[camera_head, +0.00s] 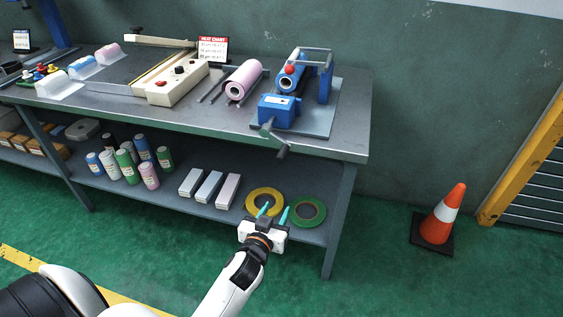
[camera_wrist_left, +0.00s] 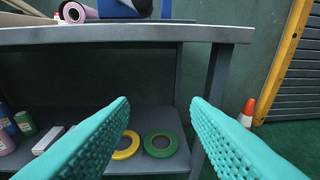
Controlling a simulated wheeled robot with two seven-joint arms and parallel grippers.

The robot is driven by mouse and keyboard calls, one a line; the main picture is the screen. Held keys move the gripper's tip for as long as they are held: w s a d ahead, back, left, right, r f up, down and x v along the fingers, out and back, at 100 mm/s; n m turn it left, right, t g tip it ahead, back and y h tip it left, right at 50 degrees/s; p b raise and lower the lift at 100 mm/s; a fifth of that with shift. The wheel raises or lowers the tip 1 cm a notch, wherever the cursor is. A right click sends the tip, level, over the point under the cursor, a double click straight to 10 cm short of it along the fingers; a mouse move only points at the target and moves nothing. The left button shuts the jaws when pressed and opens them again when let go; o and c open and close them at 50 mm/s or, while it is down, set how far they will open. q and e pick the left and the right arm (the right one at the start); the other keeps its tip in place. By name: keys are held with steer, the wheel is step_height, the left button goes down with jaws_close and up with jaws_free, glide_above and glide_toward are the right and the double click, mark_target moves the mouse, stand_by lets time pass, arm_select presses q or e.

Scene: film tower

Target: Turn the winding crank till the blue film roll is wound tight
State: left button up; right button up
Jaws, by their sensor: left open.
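The winder (camera_head: 326,80) stands at the right end of the workbench, a blue and grey frame on a grey plate. The blue film roll (camera_head: 285,83) sits in it, partly covered by the frame and a red knob (camera_head: 289,70). The grey winding crank (camera_head: 275,138) sticks out in front of the blue box (camera_head: 277,108), its handle hanging over the bench's front edge. My left gripper (camera_head: 274,212) is open and empty, in front of the lower shelf, below the crank and apart from it. In the left wrist view its teal fingers (camera_wrist_left: 160,102) are spread wide. My right gripper is out of view.
The bench edge (camera_head: 200,127) lies above my left gripper. A pink roll (camera_head: 243,80) and a heat sealer (camera_head: 172,84) are left of the winder. Yellow tape (camera_head: 249,203) and green tape (camera_head: 321,208) lie on the shelf. A cone (camera_head: 441,217) stands right.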

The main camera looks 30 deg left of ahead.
arm_select(q)
steer(key=n+t+y, duration=0.1)
steer(key=t, duration=0.1)
glide_toward(279, 161)
steer(key=b+x, duration=0.2)
steer(key=x, duration=0.9)
steer(key=shift+w, duration=0.35)
jaws_close()
